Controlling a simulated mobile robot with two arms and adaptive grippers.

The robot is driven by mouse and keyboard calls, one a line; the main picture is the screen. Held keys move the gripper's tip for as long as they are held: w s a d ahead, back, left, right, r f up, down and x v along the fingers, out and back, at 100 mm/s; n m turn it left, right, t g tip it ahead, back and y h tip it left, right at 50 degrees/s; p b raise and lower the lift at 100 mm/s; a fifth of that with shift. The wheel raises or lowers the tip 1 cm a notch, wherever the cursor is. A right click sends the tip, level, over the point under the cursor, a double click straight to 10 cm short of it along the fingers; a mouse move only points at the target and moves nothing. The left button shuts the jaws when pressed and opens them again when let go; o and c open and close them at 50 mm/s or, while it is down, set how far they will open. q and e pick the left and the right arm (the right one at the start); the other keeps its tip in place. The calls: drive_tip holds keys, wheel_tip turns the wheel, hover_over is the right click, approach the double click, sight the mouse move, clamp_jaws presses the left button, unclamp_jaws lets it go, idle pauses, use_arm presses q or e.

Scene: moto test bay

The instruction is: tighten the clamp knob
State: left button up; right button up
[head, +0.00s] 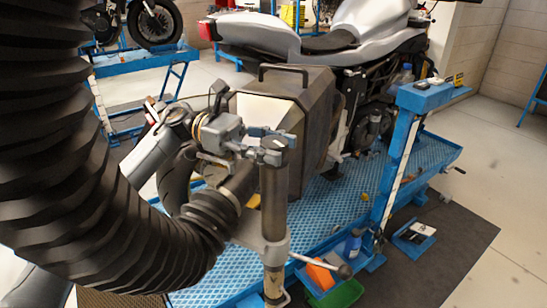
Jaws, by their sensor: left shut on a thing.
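My left gripper (270,141) is at the top of an upright metal post (273,200), left of the picture's middle. Its fingers are shut around a small dark piece at the post's top, which looks like the clamp knob (273,143); the fingers partly hide it. Lower on the post is a grey collar (276,249) with a side lever (318,262) ending in a dark ball. My right gripper is not in view.
A dark angular box (318,110) with a handle stands behind the gripper. A silver motorcycle (360,30) stands on the blue lift platform (400,180). A blue upright (398,150) rises at right. Floor at far right is clear.

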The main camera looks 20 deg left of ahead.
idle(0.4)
use_arm(q)
drive_tip(key=o, duration=1.2)
drive_tip(key=shift+d+r, duration=0.1)
drive_tip(key=a, duration=0.4)
drive_tip(key=w+a, duration=0.1)
drive_tip(key=a, duration=0.3)
drive_tip(key=w+a, duration=0.1)
drive_tip(key=a, duration=0.2)
drive_tip(key=shift+w+a, duration=0.1)
drive_tip(key=shift+a, duration=0.3)
